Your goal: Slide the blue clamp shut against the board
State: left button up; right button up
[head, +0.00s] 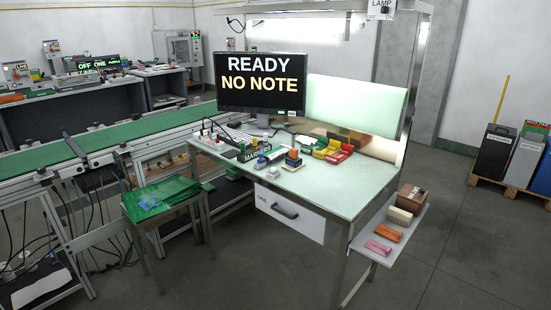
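A workbench (330,189) with a pale green top stands in the middle of the head view. On it a small white and green fixture (271,157) lies near the front edge, with a small block with grey, orange and blue parts (293,159) to its right. Bluish parts show on both, but they are too small to tell which is the blue clamp, or whether it is open or shut. I cannot make out a board against it. Neither of my grippers is in view.
A monitor (262,78) reading "READY NO NOTE" stands at the bench's back. Red, yellow and green bins (333,150) sit right of the fixture. The bench's front right is clear; a side shelf (398,232) holds several items.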

aim_at(262, 157)
jog(key=i+j+z, duration=0.15)
jog(key=i, duration=0.2)
jog(key=i+j+z, duration=0.15)
jog(key=i, duration=0.25)
jog(key=i+j+z, duration=0.1)
jog(key=i, duration=0.25)
jog(key=j, duration=0.1)
